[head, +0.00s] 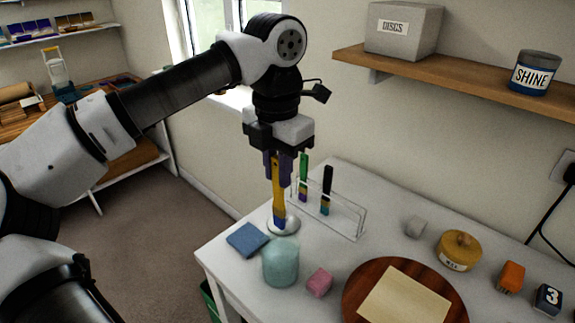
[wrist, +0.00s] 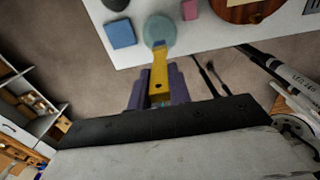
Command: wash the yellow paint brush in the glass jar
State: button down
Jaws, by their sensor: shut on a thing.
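My gripper (head: 279,168), with purple fingers, is shut on the yellow paint brush (head: 278,188) and points down. The brush hangs upright with its dark blue tip lowest, over or just in front of a small pale round dish (head: 291,228); I cannot tell if they touch. The pale teal glass jar (head: 281,264) stands nearer the table's front, below the brush tip in the head view. In the wrist view the yellow brush (wrist: 159,75) lies between the fingers (wrist: 159,88), and its far end overlaps the jar's edge (wrist: 163,27). The jar's inside is unclear.
A clear rack (head: 345,222) behind holds a green brush (head: 304,172) and a black one (head: 327,185). A blue cloth (head: 247,240) and pink block (head: 319,282) flank the jar. A round wooden board (head: 356,288), tin (head: 459,252) and blocks are to the right.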

aim_at(278, 215)
jog(key=shift+f, duration=0.1)
jog(key=shift+f+b, duration=4.95)
jog(key=shift+f, duration=1.45)
jog(key=shift+f+b, duration=0.4)
jog(key=shift+a, duration=0.1)
